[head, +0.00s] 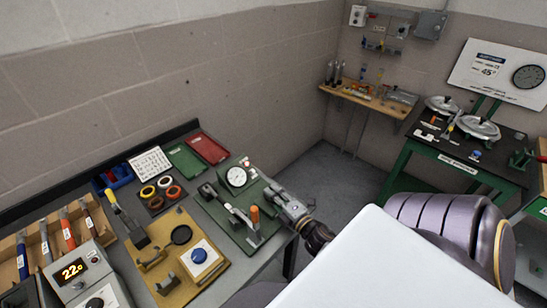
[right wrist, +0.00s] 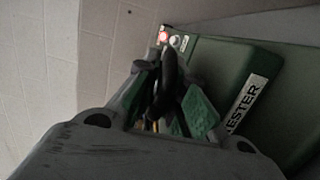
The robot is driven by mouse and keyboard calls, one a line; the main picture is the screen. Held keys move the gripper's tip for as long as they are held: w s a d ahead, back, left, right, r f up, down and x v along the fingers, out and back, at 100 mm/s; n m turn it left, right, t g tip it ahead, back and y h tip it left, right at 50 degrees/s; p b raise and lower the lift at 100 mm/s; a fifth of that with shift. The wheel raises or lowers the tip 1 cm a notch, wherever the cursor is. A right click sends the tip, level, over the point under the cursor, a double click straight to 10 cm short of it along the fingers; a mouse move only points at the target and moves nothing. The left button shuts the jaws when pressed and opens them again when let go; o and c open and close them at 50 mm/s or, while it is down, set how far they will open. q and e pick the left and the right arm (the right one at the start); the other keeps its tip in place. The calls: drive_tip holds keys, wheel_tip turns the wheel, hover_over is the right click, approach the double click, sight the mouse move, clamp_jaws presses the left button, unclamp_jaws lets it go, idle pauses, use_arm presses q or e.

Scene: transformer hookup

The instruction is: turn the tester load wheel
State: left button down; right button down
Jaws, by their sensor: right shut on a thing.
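The green tester (head: 238,222) stands on the left bench with a white round dial (head: 236,177) and an upright orange-tipped lever. In the right wrist view its green body (right wrist: 235,75) carries a "TESTER" label, a lit red lamp (right wrist: 163,37) and a pale round knob. My right gripper (head: 274,193) reaches to the tester's right side, near the dial. In the right wrist view its fingers (right wrist: 168,100) are shut on a dark rounded part, seemingly the load wheel (right wrist: 169,68). Most of that part is hidden between the fingers. My left gripper is not in view.
Left of the tester lies a tan board (head: 178,262) with a blue knob. Coloured tape rings (head: 163,192), red and green trays and a lit display box (head: 78,273) share the bench. A green table (head: 455,150) stands across the grey floor, at the right.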

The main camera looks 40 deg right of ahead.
drive_tip(key=shift+f+m+h, duration=0.1)
drive_tip(key=shift+m+h, duration=0.3)
drive_tip(key=shift+h, duration=0.2)
drive_tip(key=c, duration=1.8)
unclamp_jaws()
drive_tip(key=shift+r, duration=0.2)
